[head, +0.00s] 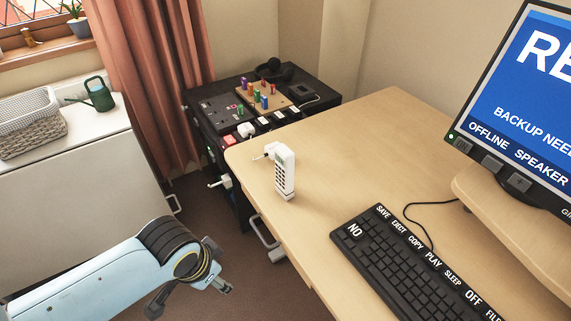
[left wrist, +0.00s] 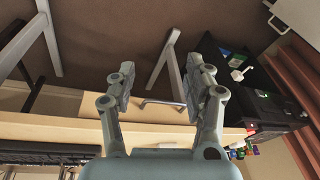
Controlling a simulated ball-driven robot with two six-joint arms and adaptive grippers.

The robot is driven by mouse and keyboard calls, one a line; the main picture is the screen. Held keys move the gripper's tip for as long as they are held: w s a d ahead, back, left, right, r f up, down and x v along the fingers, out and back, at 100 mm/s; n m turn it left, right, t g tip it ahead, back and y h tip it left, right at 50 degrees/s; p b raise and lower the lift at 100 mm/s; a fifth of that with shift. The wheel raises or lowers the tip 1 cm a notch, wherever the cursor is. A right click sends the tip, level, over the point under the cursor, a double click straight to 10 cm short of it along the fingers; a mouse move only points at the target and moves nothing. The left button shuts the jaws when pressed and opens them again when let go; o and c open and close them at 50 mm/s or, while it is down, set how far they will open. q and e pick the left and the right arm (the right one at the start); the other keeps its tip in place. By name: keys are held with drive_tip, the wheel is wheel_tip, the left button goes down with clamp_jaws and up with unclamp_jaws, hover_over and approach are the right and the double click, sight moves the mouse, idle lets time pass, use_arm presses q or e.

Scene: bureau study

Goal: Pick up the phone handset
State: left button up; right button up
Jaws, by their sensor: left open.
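The phone handset (head: 284,172) is white with a dark keypad. It stands upright near the desk's left edge in the head view; I cannot make it out in the left wrist view. My left gripper (head: 190,296) is low at the bottom left, in front of the desk's left side and well apart from the handset. In the left wrist view the left gripper (left wrist: 161,72) is open, with nothing between its fingers. My right gripper is in neither view.
The wooden desk (head: 370,140) holds a black keyboard (head: 410,265) and a monitor (head: 520,100). A black cabinet (head: 215,130) with small coloured items stands beyond the desk's left edge. A white cabinet (head: 80,180) bears a basket and a green watering can (head: 99,95). Desk around the handset is clear.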

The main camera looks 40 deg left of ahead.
use_arm(q)
drive_tip(key=w+r+m+p, duration=0.2)
drive_tip(key=w+r+p, duration=0.15)
drive_tip(key=r, duration=0.95)
wheel_tip(320, 180, up, 7)
drive_tip(key=m+g+y+p, duration=0.1)
drive_tip(key=m+y, duration=0.2)
drive_tip(key=m, duration=1.6)
hover_over(291, 153)
drive_tip(key=d, duration=0.2)
drive_tip(key=shift+s+d+f, duration=0.1)
drive_tip(key=shift+s, duration=0.15)
drive_tip(key=x, duration=0.5)
drive_tip(key=shift+s+f+b, duration=0.1)
drive_tip(key=shift+b, duration=0.2)
drive_tip(key=x, duration=0.5)
drive_tip(key=shift+s+a, duration=0.25)
drive_tip(key=shift+a, duration=0.1)
drive_tip(key=c, duration=1)
clamp_jaws()
